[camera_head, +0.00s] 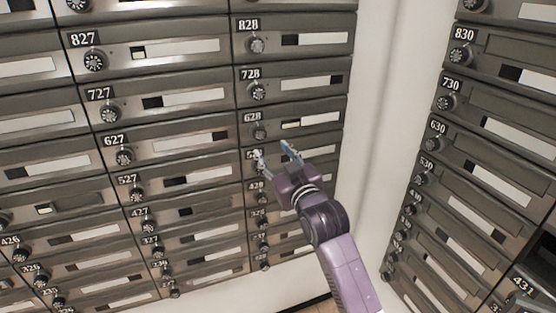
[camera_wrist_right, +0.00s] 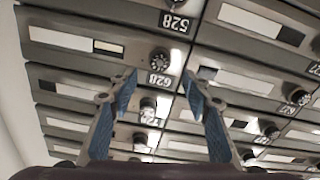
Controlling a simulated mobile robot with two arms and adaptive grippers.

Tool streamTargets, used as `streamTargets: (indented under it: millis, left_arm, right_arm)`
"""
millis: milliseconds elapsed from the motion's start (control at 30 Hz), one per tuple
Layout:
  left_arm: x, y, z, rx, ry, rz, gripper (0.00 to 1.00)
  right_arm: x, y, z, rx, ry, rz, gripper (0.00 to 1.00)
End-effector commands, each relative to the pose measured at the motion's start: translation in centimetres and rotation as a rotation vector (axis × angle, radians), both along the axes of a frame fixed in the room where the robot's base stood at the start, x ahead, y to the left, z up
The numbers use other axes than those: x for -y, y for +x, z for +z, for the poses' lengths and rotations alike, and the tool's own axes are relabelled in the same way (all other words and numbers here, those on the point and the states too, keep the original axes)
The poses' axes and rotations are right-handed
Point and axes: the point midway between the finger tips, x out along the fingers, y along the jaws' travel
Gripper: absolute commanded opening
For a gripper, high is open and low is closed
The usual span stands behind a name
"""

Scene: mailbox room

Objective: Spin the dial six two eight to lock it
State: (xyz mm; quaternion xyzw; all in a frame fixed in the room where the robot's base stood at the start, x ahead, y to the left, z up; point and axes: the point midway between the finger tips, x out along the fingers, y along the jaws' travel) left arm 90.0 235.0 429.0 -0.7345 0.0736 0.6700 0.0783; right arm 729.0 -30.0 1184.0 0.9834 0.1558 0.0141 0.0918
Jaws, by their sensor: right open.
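The fingers appear apart from the dial. My left gripper is not in view.
The 728 dial (camera_head: 258,90) sits above and the 627 dial (camera_head: 123,157) to the left. A white wall corner (camera_head: 375,110) separates this wall from another mailbox wall with the 630 box (camera_head: 470,170) at right.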

Motion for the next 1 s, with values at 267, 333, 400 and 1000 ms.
streamTargets:
  millis: [267, 333, 400, 1000]
  left_arm:
    - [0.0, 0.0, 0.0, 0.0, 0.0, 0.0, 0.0]
    - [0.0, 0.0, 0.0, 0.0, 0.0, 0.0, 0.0]
    - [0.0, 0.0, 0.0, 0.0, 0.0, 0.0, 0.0]
    - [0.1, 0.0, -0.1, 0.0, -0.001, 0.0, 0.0]
  right_arm:
    - [0.9, -2.8, 0.0, 0.0, 0.0, 0.0, 0.44]
    - [1.0, -3.0, 0.0, -0.001, 0.0, 0.0, 0.44]
    - [1.0, -3.1, 0.0, -0.001, 0.0, 0.0, 0.44]
    - [2.9, -2.6, -16.7, -0.246, -0.037, -0.04, 0.44]
